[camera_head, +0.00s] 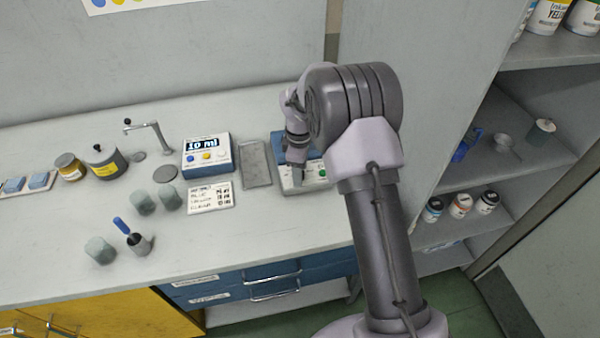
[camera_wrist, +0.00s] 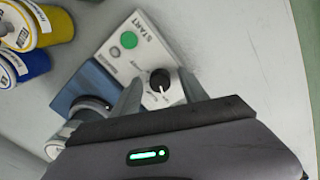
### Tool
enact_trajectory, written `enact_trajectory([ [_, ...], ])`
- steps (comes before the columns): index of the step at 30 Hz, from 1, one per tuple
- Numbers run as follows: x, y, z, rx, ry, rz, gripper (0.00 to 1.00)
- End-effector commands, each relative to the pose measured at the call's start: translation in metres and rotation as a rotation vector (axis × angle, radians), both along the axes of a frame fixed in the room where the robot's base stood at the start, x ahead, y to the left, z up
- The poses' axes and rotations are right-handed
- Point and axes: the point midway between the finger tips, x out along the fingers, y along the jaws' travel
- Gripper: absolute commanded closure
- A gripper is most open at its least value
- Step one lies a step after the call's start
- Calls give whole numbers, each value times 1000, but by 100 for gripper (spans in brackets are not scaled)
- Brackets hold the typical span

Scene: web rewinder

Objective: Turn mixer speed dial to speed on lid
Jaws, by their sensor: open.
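The mixer's white control panel (camera_wrist: 139,55) has a green START button (camera_wrist: 129,40) and a black speed dial (camera_wrist: 160,83) with a white pointer mark. In the wrist view the dial lies between my two fingers, near their tips. My gripper (camera_wrist: 158,90) is open, and I cannot tell whether a finger touches the dial. In the head view my gripper (camera_head: 297,178) is over the mixer (camera_head: 313,173), and my arm hides much of it. The small print around the dial is too blurred to read. I cannot make out a speed on any lid.
Yellow (camera_wrist: 38,22) and blue (camera_wrist: 24,66) labelled containers stand beside the mixer in the wrist view. A grey tray (camera_head: 256,163), a blue dispenser (camera_head: 206,155) showing 10 ml and a printed card (camera_head: 210,197) lie left of the mixer. A shelf unit (camera_head: 545,150) stands at right.

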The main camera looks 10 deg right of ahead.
Motion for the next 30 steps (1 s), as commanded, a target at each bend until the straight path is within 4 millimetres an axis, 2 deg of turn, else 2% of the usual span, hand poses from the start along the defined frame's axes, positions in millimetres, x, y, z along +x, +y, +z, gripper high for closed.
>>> enact_trajectory([
  [5, 0, 0, 1, 0, 0, 0, 49],
  [13, 0, 0, 1, 0, 0, 0, 100],
  [23, 0, 0, 1, 0, 0, -34, 100],
  [30, 0, 1, 2, 1, 0, -176, 100],
])
